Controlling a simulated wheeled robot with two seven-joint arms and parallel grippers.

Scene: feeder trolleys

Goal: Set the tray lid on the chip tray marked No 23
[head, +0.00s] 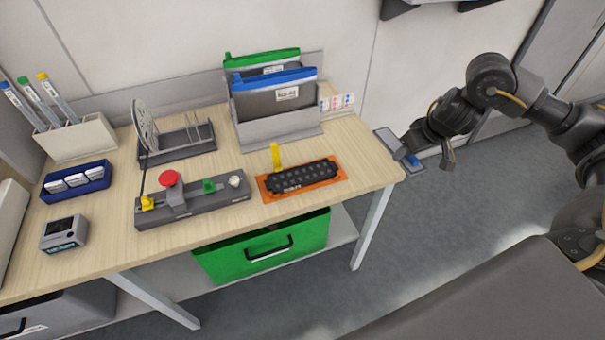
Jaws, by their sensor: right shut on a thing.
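A black tray (302,176) with rows of round pockets lies on an orange mat (267,193) near the table's right front. A small white label is on its front side, too small to read. My right gripper (425,159) is to the right of the table, beyond its edge. It is shut on a flat, pale grey-blue piece (386,138) with a blue part, which looks like the tray lid. The fingers partly hide this piece. It is apart from the black tray. My left gripper is not in view.
A yellow upright tab (276,157) stands behind the black tray. A grey fixture with a red knob (169,177) is left of it. A grey holder (279,131) with green and blue folders stands behind. A green bin (262,252) sits below the tabletop (355,157).

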